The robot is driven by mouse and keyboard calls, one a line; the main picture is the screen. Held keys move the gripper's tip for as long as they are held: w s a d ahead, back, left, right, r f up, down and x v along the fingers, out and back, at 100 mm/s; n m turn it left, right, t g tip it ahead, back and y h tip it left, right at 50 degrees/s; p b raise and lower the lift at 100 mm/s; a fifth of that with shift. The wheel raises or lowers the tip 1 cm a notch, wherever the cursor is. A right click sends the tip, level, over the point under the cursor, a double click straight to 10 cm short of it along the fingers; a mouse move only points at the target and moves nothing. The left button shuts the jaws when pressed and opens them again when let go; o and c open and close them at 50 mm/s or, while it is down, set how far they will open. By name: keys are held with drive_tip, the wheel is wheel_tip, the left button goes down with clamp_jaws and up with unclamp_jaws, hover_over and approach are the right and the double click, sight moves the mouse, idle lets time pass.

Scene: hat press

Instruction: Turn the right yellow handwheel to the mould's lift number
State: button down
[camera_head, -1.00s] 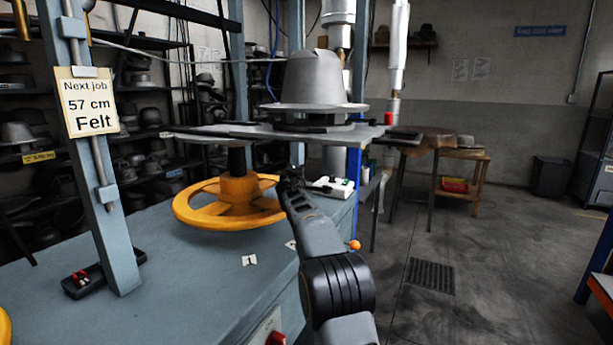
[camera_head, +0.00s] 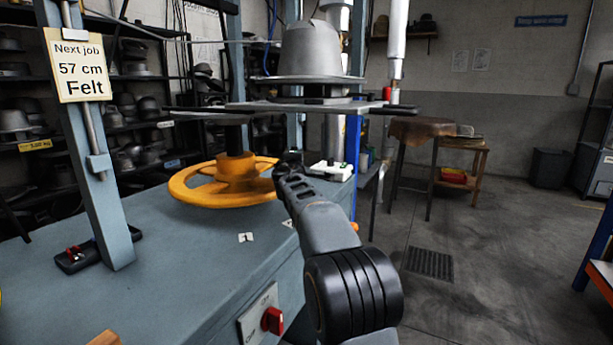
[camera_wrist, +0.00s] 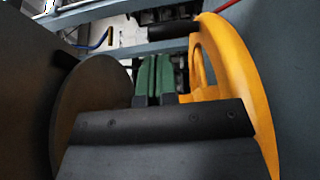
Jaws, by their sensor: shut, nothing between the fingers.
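The right yellow handwheel (camera_head: 200,201) lies flat above the blue-grey press bed, on a dark upright screw. A grey hat-shaped mould (camera_head: 310,50) sits on a plate (camera_head: 285,106) above it. I cannot read a lift number on the mould. My gripper (camera_head: 288,160) is at the wheel's right side, below the plate. In the wrist view the green fingers (camera_wrist: 155,76) are shut together and empty. There the yellow wheel (camera_wrist: 240,75) stands close on their right, its rim and an opening showing. I cannot tell whether the fingers touch it.
A post with a card (camera_head: 80,68) reading "Next job 57 cm Felt" stands at the left. A red switch (camera_head: 272,320) is on the press front. A small white-and-green item (camera_head: 331,171) lies right of the wheel. Open floor (camera_head: 480,265) lies right.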

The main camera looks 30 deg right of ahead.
drive_tip(key=s+a+r+m+g+y+p, duration=0.1)
drive_tip(key=s+a+r+m+g+p, duration=0.15)
drive_tip(key=s+p, duration=0.5)
drive_tip(key=s+a+r+m+g+p, duration=0.1)
drive_tip(key=s+r+m+g+p, duration=0.1)
drive_tip(key=s+r+m+p, duration=0.35)
drive_tip(key=s+a+m+g+y+p, duration=0.1)
drive_tip(key=s+a+g+y+p, duration=0.1)
drive_tip(key=s+a+p, duration=0.3)
drive_tip(key=s+a+f+m+g+y+p, duration=0.1)
drive_tip(key=s+a+g+y+p, duration=0.1)
drive_tip(key=s+a+p, duration=0.3)
drive_tip(key=s+a+f+m+g+y+p, duration=0.1)
drive_tip(key=s+a+g+y+p, duration=0.2)
drive_tip(key=s+a+p, duration=0.3)
drive_tip(key=s+y+p, duration=0.1)
drive_tip(key=s+p, duration=0.3)
drive_tip(key=s, duration=0.5)
drive_tip(key=shift+m+y, duration=0.3)
drive_tip(key=shift+a, duration=0.15)
